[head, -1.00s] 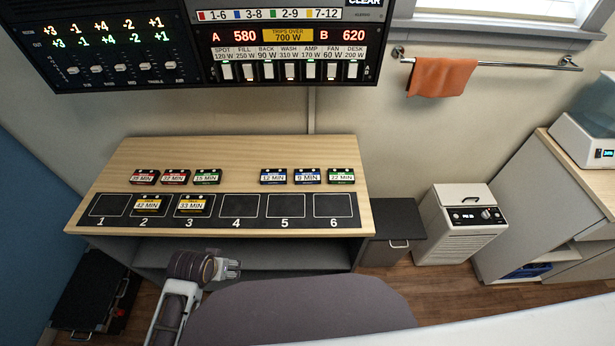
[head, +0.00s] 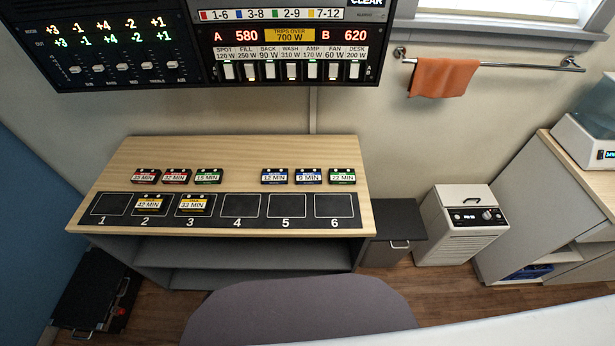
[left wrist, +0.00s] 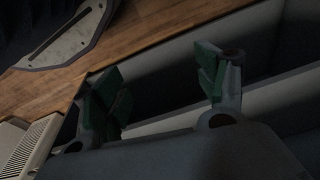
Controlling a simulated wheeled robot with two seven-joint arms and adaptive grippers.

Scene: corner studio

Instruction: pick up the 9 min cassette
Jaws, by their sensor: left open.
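The blue 9 min cassette (head: 308,176) lies on the wooden desk (head: 235,155) in the head view. It is between the blue 12 min cassette (head: 274,176) on its left and the green 22 min cassette (head: 342,175) on its right. It lies behind the black slot strip, above slot 5. My left gripper (left wrist: 165,95) shows in the left wrist view with its fingers apart and nothing between them. It is out of the head view, and the cassette is not in the wrist view. My right gripper is in neither view.
The numbered strip (head: 240,205) holds the 42 min cassette (head: 150,204) in slot 2 and the 33 min cassette (head: 193,204) in slot 3. Slots 1, 4, 5 and 6 are empty. Three more cassettes lie back left. A grey rounded seat (head: 300,312) stands before the desk.

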